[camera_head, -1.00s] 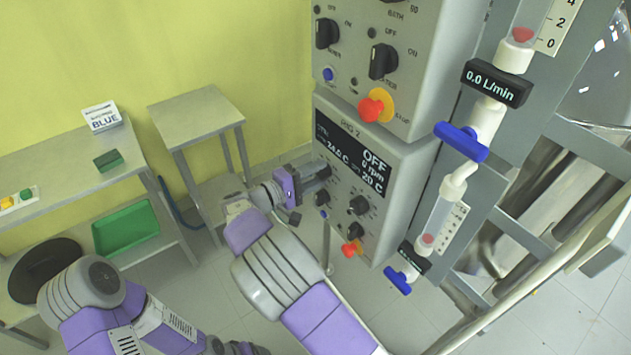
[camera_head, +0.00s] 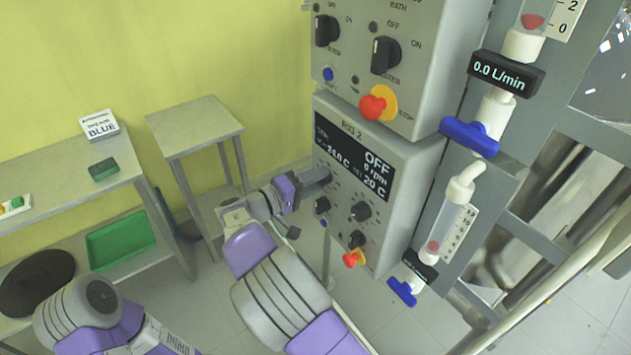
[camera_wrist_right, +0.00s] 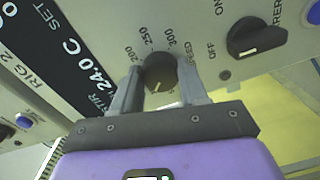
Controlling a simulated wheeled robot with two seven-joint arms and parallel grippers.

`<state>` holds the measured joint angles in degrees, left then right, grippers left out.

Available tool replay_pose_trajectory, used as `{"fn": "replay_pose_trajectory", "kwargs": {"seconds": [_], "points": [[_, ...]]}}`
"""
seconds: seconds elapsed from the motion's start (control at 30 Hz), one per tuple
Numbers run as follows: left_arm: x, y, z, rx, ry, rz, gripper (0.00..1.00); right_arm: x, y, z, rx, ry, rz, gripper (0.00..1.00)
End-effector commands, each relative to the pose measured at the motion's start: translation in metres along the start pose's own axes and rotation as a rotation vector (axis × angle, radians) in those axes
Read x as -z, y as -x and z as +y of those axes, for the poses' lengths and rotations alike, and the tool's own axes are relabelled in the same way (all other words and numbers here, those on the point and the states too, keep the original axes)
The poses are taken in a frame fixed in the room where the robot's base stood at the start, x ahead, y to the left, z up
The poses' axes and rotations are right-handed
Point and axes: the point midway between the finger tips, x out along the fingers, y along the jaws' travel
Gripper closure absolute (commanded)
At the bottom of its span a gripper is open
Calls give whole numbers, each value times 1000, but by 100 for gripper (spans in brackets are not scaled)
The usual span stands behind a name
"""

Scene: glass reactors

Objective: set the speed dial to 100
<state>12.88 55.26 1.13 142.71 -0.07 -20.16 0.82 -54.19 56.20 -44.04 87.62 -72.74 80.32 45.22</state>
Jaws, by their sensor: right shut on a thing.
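The speed dial (camera_wrist_right: 160,72) is a dark round knob with a white line on its face, on the grey RIG 2 panel. In the right wrist view the numbers 200, 250 and 300 and the word SPEED show around it; the other scale marks are hidden. The white line points down toward my gripper. My right gripper (camera_wrist_right: 158,90) is shut on the dial, one finger on each side. In the head view my right gripper (camera_head: 325,178) is at the left edge of the panel and hides the dial. The RIG 2 display (camera_head: 350,162) reads OFF and 0 rpm.
Other black knobs (camera_head: 360,211) and a red stop button (camera_head: 352,259) are lower on the panel. Another control box (camera_head: 400,75) is above. Blue-handled flow valves (camera_head: 470,137) are at right. A bare small table (camera_head: 195,125) stands behind my right arm.

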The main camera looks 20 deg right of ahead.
Motion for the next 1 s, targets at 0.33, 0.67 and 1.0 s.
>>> {"fn": "replay_pose_trajectory", "kwargs": {"seconds": [0.33, 0.67, 1.0], "points": [[0, 0, 0, 0, 0, 0, 22, 0, 0, 0, 2, 1, 1, 31], [0, 2, 1, 0, 0, 0, 22, 1, 7, 0, 1, 1, 3, 31], [-1, 14, 5, 0, 0, 0, 22, 1, 61, 1, 0, 2, 4, 31]]}}
